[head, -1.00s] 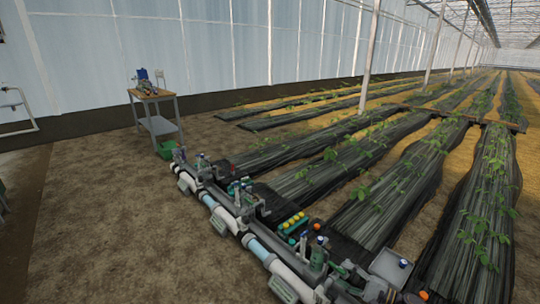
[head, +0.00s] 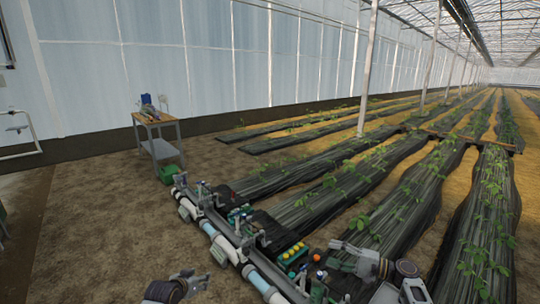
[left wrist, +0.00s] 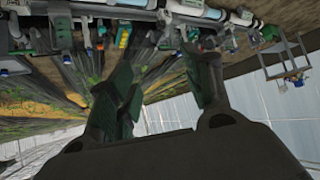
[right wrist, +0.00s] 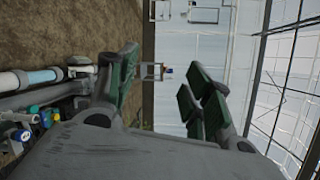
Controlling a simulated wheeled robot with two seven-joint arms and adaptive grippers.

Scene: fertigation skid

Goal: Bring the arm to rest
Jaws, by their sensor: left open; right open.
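My left gripper (head: 200,282) is at the bottom of the head view, over bare soil to the left of the pipe skid. It is open, with nothing between its fingers in the left wrist view (left wrist: 167,75). My right gripper (head: 336,246) is right of the skid's pipes in the head view, pointing left above the black-covered beds. It is open and empty in the right wrist view (right wrist: 160,78). Neither gripper appears to hold anything.
The pipe skid (head: 225,243) runs diagonally along the bed ends, with valves and a yellow-topped block (head: 293,254). A workbench (head: 157,120) stands at the back left, with a green bin (head: 169,173) at its foot. Bare soil lies left of the skid.

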